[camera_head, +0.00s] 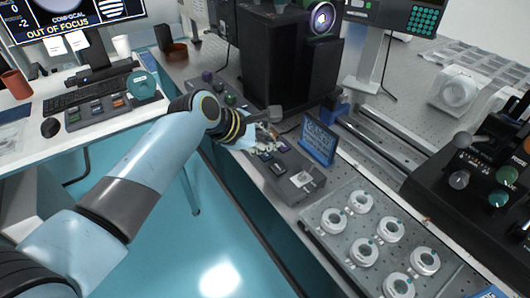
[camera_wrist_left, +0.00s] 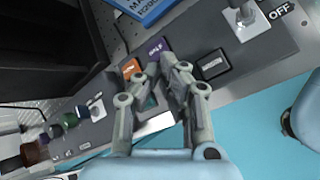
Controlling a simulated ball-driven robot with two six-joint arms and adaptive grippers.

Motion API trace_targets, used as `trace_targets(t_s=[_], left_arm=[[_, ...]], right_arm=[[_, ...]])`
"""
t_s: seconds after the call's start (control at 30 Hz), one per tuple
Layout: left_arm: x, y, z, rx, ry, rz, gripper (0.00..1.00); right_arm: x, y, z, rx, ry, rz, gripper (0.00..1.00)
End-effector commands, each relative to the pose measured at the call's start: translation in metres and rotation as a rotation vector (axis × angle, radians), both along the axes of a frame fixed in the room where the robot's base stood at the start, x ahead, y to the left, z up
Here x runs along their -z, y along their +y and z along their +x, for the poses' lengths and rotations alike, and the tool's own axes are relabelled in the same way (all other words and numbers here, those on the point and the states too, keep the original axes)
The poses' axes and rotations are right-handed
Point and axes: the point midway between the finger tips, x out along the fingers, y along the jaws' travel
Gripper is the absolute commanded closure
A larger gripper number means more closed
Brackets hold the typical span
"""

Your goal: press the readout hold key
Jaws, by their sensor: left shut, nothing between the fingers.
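A grey key panel (camera_wrist_left: 245,65) lies under my left gripper in the left wrist view. It bears a purple key (camera_wrist_left: 154,47), an orange key (camera_wrist_left: 131,68) and a black key (camera_wrist_left: 213,64). A teal key shows partly between and behind the fingers. The key labels are too small to read surely. My left gripper (camera_wrist_left: 160,66) is shut and empty, with its tips over the panel close to the purple and orange keys. I cannot tell whether they touch. In the head view the panel (camera_head: 287,181) lies on the bench by the gripper. My right gripper is not in view.
A toggle switch (camera_wrist_left: 242,22) marked OFF stands on the panel. A blue sign (camera_head: 318,143) stands behind it, and a tall black instrument (camera_head: 285,65) rises farther back. Coloured knobs (camera_wrist_left: 70,120) lie left of the keys. A plate with several white ring mounts (camera_head: 348,232) lies nearer.

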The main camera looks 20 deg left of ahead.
Motion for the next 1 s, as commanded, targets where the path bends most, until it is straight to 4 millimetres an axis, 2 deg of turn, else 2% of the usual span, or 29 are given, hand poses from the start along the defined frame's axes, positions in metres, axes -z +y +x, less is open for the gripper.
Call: trace_targets(t_s=[0.67,1.0], left_arm=[[0.0002,0.0,-0.0001,0.0,0.0,0.0,1.0],[0.0083,0.0,-0.0003,-0.001,0.0,-0.001,1.0]], right_arm=[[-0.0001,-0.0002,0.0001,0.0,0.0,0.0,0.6],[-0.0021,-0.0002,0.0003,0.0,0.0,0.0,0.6]])
